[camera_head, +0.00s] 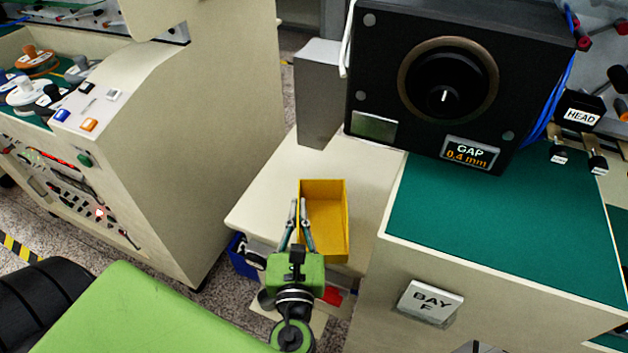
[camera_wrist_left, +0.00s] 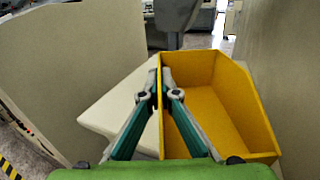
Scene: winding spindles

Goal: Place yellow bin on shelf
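The yellow bin (camera_head: 336,232) is open-topped and looks empty. In the head view it is over the cream shelf (camera_head: 272,185), near its front edge. I cannot tell whether its base touches the shelf. My left gripper (camera_head: 298,205) is closed across the bin's left wall, one finger inside and one outside. The wrist view shows the same pinch (camera_wrist_left: 160,82) on the wall of the bin (camera_wrist_left: 240,90), with the pale shelf surface (camera_wrist_left: 105,110) to its left. My right gripper is not in view.
A black machine with a dial (camera_head: 440,85) stands behind and right of the shelf. A green-topped bench (camera_head: 490,215) marked BAY F borders it on the right. A tall cream cabinet (camera_head: 205,130) stands left. A blue bin (camera_head: 240,260) is lower down. Bare shelf shows left of the yellow bin.

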